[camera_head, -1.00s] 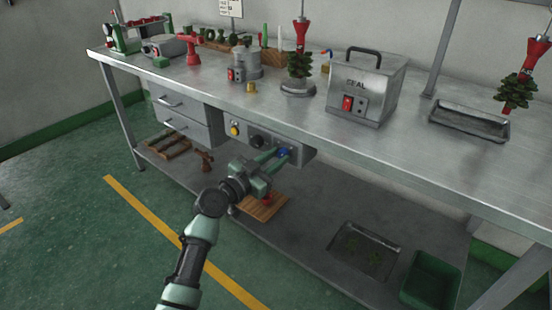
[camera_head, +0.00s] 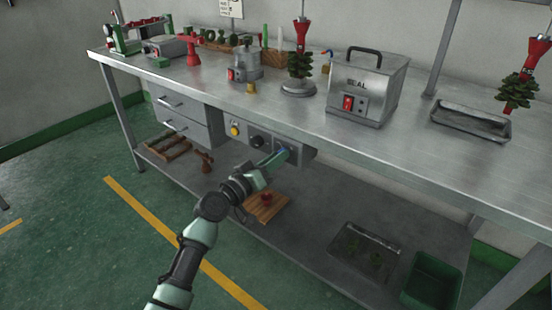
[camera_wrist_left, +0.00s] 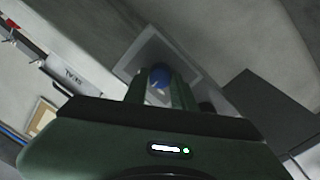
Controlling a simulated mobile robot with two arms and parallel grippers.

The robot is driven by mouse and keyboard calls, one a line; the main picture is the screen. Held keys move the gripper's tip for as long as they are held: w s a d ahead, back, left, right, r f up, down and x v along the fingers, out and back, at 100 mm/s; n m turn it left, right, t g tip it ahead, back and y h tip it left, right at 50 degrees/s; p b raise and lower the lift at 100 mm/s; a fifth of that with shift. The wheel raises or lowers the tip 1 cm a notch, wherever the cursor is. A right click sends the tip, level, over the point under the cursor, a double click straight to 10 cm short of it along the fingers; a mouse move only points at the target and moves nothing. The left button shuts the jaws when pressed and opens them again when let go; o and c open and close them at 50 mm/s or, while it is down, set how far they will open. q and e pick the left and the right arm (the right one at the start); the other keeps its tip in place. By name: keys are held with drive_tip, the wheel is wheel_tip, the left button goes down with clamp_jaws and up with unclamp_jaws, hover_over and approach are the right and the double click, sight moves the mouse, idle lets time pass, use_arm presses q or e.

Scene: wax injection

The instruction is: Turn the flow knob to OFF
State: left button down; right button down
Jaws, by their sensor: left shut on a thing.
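The flow knob is likely the blue knob (camera_head: 286,150) at the right end of the grey control panel (camera_head: 222,118) under the bench top. In the left wrist view the blue knob (camera_wrist_left: 160,75) sits between the two green fingers, in front of a pale square plate (camera_wrist_left: 184,58). My left gripper (camera_head: 279,157) is shut on this knob, with its fingers rolled nearly edge-on to the head camera. The fingers hide most of the knob, and I cannot read its setting or any marks. My right gripper is not in view.
A black knob (camera_head: 257,141) and a yellow button (camera_head: 235,129) are on the same panel, left of my gripper. The steel bench top (camera_head: 300,112) overhangs it. Below, a wooden board (camera_head: 272,208) lies on the lower shelf (camera_head: 310,215). A SEAL box (camera_head: 374,75) stands above.

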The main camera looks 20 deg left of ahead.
use_arm(q)
drive_tip(key=shift+f+n+p, duration=0.1)
drive_tip(key=shift+n+p, duration=1.05)
drive_tip(key=shift+n, duration=3.65)
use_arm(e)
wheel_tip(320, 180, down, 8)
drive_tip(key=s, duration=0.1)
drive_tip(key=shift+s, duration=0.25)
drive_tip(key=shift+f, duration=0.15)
use_arm(q)
drive_tip(key=c, duration=1.1)
unclamp_jaws()
drive_tip(key=shift+c, duration=0.2)
